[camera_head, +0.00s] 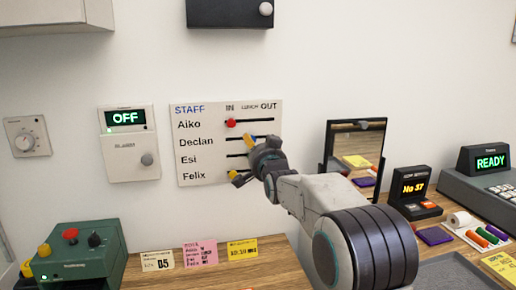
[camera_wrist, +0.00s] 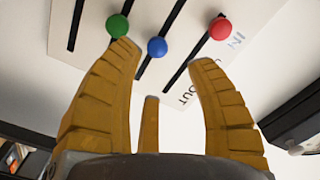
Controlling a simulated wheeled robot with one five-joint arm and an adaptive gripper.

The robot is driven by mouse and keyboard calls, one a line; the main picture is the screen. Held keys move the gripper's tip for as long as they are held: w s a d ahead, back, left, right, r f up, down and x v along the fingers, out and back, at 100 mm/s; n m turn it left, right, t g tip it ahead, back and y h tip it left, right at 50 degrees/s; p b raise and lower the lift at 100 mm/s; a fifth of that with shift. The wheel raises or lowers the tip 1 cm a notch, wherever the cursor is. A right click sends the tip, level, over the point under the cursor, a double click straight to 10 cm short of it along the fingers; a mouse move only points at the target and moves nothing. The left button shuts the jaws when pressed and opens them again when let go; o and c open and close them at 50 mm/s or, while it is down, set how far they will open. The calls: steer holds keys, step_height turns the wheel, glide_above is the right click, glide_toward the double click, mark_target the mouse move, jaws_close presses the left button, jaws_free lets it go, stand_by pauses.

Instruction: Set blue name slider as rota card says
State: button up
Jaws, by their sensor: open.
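The white staff board (camera_head: 190,149) on the wall lists Aiko, Declan, Esi and Felix beside slots running from IN to OUT. The blue slider knob (camera_wrist: 157,47) is in the slot next to the red one, apparently Declan's, partway along it. My gripper (camera_head: 242,160) is open in front of the board and hides the blue knob in the head view. In the wrist view its yellow fingertips (camera_wrist: 160,56) are spread, with the blue knob between and beyond them; contact cannot be told. A pink card (camera_head: 200,254) on the counter may be the rota card; its writing is too small to read.
The red knob (camera_head: 231,123) is at the IN end of Aiko's slot. The green knob (camera_wrist: 118,25) is close to one fingertip. A cream card (camera_head: 157,261) and a yellow card (camera_head: 242,250) flank the pink one. A framed mirror (camera_head: 327,150) stands right of the board.

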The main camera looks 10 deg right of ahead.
steer(key=shift+s, duration=0.3)
stand_by(0.4)
